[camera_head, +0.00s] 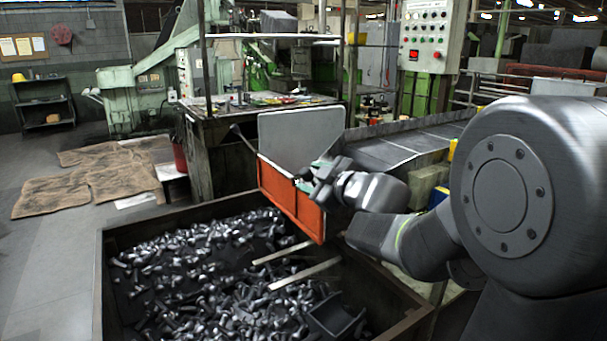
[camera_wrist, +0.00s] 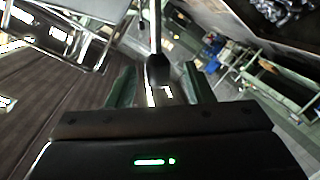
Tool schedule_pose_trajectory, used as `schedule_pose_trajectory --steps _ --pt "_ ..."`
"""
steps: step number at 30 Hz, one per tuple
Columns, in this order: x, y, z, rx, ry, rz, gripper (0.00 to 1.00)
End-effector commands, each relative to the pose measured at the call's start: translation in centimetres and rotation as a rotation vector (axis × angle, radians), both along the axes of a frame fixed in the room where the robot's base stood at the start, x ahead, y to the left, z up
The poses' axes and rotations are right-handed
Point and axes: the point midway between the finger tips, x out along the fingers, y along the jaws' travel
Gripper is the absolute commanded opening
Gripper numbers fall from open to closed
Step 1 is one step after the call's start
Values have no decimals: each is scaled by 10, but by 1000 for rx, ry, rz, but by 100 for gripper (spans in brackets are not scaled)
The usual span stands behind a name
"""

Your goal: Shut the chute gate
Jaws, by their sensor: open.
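The chute (camera_head: 395,145) slopes down from the right toward the bin. At its lower end stands an orange panel (camera_head: 282,200), with a flat grey plate (camera_head: 302,135) upright behind and above it; I take these for the gate parts. A dark rod (camera_head: 243,137) sticks out at their upper left. My gripper (camera_head: 322,182) is in front of the orange panel's right part and hides some of it. In the wrist view my gripper (camera_wrist: 157,88) is open, and a dark bar with a thick end (camera_wrist: 157,68) shows between the fingers. I cannot tell whether they touch.
A large bin (camera_head: 120,228) full of loose bolts stands below, with two pale bars (camera_head: 305,273) and a dark scoop-like piece (camera_head: 335,315) in it. A machine bench (camera_head: 215,150) stands behind. A control box (camera_head: 426,38) hangs upper right. Open floor (camera_head: 50,265) lies left.

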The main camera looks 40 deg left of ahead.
Motion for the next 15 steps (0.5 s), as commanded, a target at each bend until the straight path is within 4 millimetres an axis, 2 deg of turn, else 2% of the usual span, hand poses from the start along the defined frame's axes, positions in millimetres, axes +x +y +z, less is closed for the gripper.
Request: schedule_pose_trajectory --steps 3,7,12,15 --pt "-6 -30 8 1 -1 -4 47" --pt "-12 -57 13 0 0 -5 47" --pt "-17 -80 16 0 -1 -2 47" --pt "-19 -87 16 -1 1 -1 47"
